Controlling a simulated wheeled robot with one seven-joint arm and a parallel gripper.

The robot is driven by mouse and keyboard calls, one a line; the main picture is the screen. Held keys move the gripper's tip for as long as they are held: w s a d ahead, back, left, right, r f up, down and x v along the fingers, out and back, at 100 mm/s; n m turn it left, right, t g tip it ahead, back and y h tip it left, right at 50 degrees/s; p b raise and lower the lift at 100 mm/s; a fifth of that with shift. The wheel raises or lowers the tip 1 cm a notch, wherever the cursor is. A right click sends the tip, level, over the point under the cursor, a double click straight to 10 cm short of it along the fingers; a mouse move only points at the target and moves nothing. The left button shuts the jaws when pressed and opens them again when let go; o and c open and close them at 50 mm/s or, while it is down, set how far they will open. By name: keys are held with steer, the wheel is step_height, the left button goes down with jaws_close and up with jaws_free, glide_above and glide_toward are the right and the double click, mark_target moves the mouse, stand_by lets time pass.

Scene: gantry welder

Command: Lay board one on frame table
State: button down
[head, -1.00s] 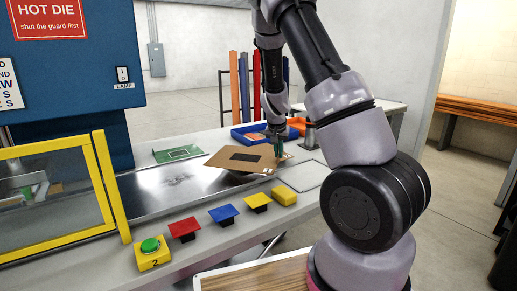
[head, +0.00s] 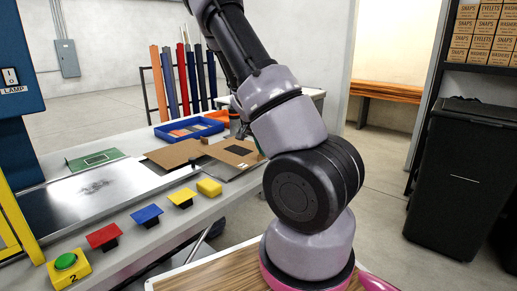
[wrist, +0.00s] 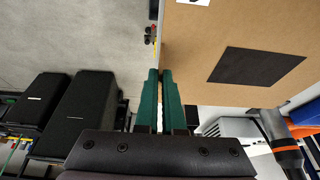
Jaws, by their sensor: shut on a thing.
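A brown board with a black rectangle (head: 238,151) is in my gripper at the right part of the grey bench in the head view. In the wrist view the board (wrist: 190,45) fills the upper right, with its black patch and a white label. My gripper (wrist: 160,74) has green fingers shut on the board's near-left edge. In the head view my arm mostly hides the gripper. I cannot tell whether the board touches the bench. Which surface is the frame table is unclear; a wood-topped table (head: 215,277) shows at the bottom.
Another brown board (head: 172,154) lies to the left on the bench. A black bin (head: 462,180) stands at right; the floor between is clear.

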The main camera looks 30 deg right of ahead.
mark_target(260, 160)
steer(key=shift+f, duration=3.15)
steer(key=c, duration=0.9)
jaws_free()
steer(key=shift+c, duration=0.2)
steer(key=v, duration=1.1)
steer(key=shift+w, duration=0.1)
steer(key=s+a+r+n+t+y, duration=0.1)
steer(key=s+a+r+n+y, duration=0.2)
steer(key=a+r, duration=0.45)
steer(key=s+a+r+n+t+y, duration=0.25)
steer(key=s+a+r, duration=0.3)
steer(key=r, duration=0.45)
steer(key=s+a+r+n+t, duration=0.1)
steer(key=s+a+r+n, duration=0.1)
steer(key=s+r, duration=0.3)
steer(key=s+a+r+n+t, duration=0.1)
steer(key=s+a+r+n, duration=0.1)
steer(key=s+r, duration=0.3)
steer(key=s+a, duration=0.1)
steer(key=s, duration=0.2)
steer(key=shift+s+a+y, duration=0.3)
steer(key=shift+s+y, duration=0.05)
